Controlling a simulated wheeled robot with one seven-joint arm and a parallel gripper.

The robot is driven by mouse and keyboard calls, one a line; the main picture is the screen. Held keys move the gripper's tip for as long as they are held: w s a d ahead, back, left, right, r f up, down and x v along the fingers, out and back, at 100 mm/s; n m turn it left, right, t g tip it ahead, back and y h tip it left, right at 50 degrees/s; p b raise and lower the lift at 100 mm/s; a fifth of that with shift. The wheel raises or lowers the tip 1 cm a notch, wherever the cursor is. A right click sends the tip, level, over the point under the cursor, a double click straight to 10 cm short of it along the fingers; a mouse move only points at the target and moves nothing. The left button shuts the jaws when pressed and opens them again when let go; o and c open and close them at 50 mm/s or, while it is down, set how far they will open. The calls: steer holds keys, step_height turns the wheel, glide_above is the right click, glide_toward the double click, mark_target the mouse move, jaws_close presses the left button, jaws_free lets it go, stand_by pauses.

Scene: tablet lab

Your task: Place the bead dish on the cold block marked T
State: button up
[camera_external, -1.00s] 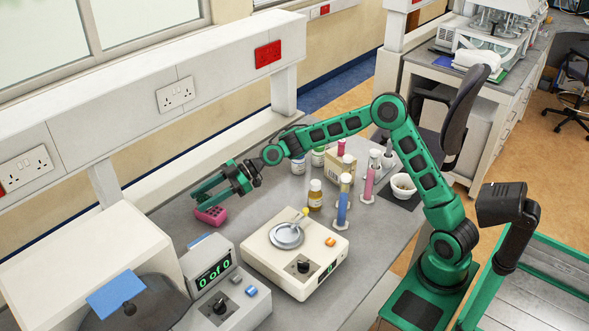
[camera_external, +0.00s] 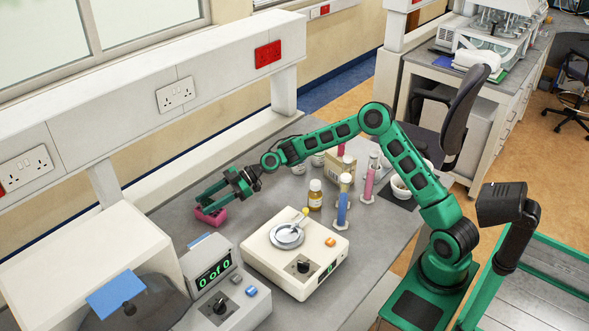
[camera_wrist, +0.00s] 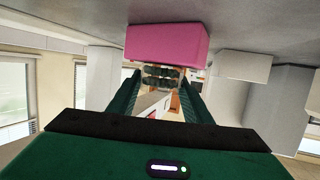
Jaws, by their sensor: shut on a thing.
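A small pink block (camera_external: 209,218) sits on the grey bench at the left, and its top shows dark holes in the earlier view. My gripper (camera_external: 205,204) is shut on it. In the wrist view the pink block (camera_wrist: 166,43) is at the ends of my green fingers (camera_wrist: 157,72). I can read no letter T on it. A round grey dish (camera_external: 287,236) lies on the cream balance-like device, with a pale yellow-ended tool on it. White bowls (camera_external: 400,187) stand at the right of the bench. I cannot tell which dish holds beads.
The cream device (camera_external: 265,262) stands right of the pink block. A grey box with a green display (camera_external: 214,275) stands nearer. A brown bottle (camera_external: 315,195) and upright coloured tubes (camera_external: 342,209) stand behind. Free bench (camera_external: 180,225) lies left of the block.

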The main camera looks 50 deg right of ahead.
steer(key=o, duration=1.1)
steer(key=shift+f, duration=0.1)
steer(key=v, duration=1.2)
